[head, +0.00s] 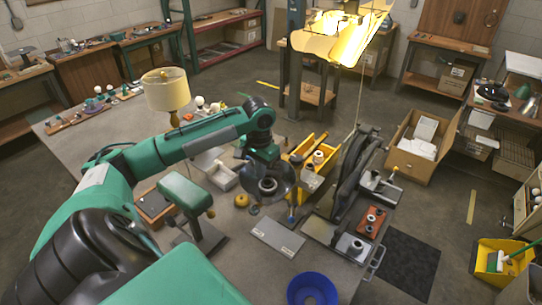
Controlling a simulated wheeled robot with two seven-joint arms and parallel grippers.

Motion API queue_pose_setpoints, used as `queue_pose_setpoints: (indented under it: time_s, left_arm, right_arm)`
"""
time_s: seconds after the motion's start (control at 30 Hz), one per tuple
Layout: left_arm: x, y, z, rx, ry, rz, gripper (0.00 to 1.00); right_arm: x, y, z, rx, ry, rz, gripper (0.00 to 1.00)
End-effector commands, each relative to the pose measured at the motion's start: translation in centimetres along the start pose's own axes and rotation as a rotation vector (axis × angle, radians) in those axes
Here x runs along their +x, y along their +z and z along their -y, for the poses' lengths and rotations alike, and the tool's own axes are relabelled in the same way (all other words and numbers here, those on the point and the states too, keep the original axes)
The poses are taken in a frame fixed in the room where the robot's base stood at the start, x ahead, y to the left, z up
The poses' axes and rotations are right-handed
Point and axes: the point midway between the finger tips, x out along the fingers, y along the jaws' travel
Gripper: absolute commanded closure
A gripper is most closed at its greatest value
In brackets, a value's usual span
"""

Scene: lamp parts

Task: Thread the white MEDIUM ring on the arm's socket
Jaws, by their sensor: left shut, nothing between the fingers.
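My left arm reaches in from the left, and its gripper (268,187) points down over the middle of the bench. The gripper is shut with nothing seen in it; its fingertips are partly hidden by the wrist. A pale ring-like part (318,157) shows at the yellow bin (297,149), right of the gripper; I cannot tell whether it is the white medium ring. My right gripper is not in view.
A blue bowl (313,274) is at the front edge. A green-topped stand (185,192) is to the left, and a cream-shaded lamp (166,88) is at the back left.

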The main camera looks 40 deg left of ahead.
Motion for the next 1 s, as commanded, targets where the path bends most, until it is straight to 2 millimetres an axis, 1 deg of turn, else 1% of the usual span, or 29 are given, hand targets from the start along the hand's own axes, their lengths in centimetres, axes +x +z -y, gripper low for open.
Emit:
queue_pose_setpoints:
  time_s: [0.07, 0.4, 0.5, 0.63, 0.9, 1.0]
  left_arm:
    - [0.0, -0.2, -0.1, 0.051, 0.000, -0.001, 1.00]
    - [0.1, -1.5, -0.9, 0.444, -0.001, -0.001, 1.00]
    - [0.1, -1.7, -1.1, 0.534, -0.002, -0.001, 1.00]
    - [0.1, -1.9, -1.2, 0.587, -0.002, -0.001, 1.00]
    - [0.1, -1.9, -1.2, 0.592, -0.003, -0.001, 1.00]
    - [0.1, -2.0, -1.4, 0.645, -0.003, 0.000, 1.00]
  right_arm:
    - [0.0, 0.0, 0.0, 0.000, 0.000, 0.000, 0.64]
    - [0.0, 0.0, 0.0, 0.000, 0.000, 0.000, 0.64]
    - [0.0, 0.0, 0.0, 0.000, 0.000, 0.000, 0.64]
    - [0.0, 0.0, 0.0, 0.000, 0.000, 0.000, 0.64]
    - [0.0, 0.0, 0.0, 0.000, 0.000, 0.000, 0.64]
    - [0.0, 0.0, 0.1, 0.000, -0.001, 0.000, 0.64]
